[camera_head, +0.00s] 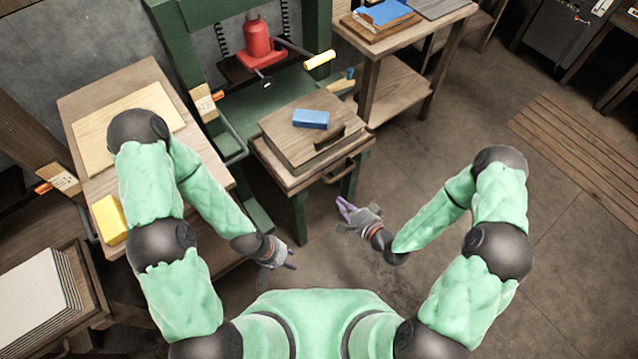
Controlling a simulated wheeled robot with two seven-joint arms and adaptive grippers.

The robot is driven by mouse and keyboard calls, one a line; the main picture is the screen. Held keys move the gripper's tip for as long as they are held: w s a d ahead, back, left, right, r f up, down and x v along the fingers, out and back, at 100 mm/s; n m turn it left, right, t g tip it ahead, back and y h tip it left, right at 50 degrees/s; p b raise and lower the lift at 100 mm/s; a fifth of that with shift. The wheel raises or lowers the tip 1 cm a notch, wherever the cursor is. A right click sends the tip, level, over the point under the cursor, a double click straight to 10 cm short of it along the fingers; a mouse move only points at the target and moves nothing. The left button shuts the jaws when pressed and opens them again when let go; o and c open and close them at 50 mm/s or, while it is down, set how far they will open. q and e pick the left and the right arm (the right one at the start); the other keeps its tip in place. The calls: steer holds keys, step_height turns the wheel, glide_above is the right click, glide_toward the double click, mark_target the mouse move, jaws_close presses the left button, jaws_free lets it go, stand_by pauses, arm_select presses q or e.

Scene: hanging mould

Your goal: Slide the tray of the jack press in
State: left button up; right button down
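The jack press has a green frame (182,62) with a red jack (257,42) inside it. Its wooden tray (290,182) sticks out at the front, with a handle (340,172) on its front edge. A wooden board (290,140) with a dark grip lies on the tray, and a blue block (311,119) sits on the board. My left gripper (289,258) is below and in front of the tray's left part, apart from it; its fingers are too small to read. My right gripper (345,208) is in front of the tray's right side, apart from the handle, with its fingers spread and empty.
A wooden bench (85,98) with a pale board and yellow block stands left of the press. Another table (415,38) with blue material stands at the back right. A stack of sheets (32,300) is at lower left. Floor to the right (470,150) is clear up to a slatted mat (590,150).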

steer(key=b, duration=0.3)
glide_toward(315, 176)
steer(key=x, duration=0.5)
steer(key=shift+a+f, duration=0.2)
steer(key=shift+w+a+r, duration=0.1)
steer(key=shift+w+a, duration=0.2)
steer(key=shift+w, duration=0.25)
steer(key=shift+w+a, duration=0.1)
